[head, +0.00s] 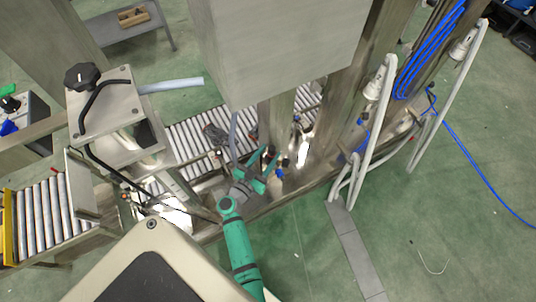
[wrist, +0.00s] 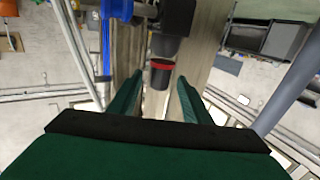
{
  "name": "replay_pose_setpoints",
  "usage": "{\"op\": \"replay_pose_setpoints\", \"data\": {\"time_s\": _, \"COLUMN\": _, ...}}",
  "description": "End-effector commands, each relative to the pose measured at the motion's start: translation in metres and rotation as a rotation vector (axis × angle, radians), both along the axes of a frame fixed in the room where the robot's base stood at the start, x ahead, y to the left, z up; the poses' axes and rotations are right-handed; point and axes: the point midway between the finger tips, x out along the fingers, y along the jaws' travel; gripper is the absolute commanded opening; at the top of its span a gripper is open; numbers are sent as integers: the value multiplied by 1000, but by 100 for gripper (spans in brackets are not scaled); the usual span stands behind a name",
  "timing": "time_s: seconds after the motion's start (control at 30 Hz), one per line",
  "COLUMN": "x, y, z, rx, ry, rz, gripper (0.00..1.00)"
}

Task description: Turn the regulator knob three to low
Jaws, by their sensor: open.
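My gripper (head: 266,160) is open, with its green fingers pointing at the fittings along the metal frame beside the roller conveyor. In the wrist view my gripper (wrist: 160,80) has one finger on each side of a black cylindrical part with a red ring (wrist: 159,76), which looks like a regulator knob. The knob shows in the gap between the fingertips, with space on both sides. I cannot tell how far ahead of the fingertips it is. No number or setting mark is readable. In the head view the knob is too small to tell apart from the fittings.
The roller conveyor (head: 185,140) runs behind my arm. A large grey metal box (head: 275,45) hangs above the gripper area. A black handwheel (head: 82,76) sits on a plate at the left.

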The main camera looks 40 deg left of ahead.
Motion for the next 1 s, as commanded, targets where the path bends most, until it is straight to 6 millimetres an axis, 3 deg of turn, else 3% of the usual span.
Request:
{"op": "replay_pose_setpoints", "data": {"time_s": 0.23, "x": 0, "y": 0, "z": 0, "rx": 0, "ry": 0, "rz": 0, "gripper": 42}}
{"op": "replay_pose_setpoints", "data": {"time_s": 0.4, "x": 0, "y": 0, "z": 0, "rx": 0, "ry": 0, "rz": 0, "gripper": 3}}
{"op": "replay_pose_setpoints", "data": {"time_s": 0.77, "x": 0, "y": -2, "z": 0, "rx": -1, "ry": -1, "rz": 38, "gripper": 3}}
{"op": "replay_pose_setpoints", "data": {"time_s": 1.0, "x": 1, "y": -7, "z": 0, "rx": -3, "ry": 0, "rz": 153, "gripper": 3}}
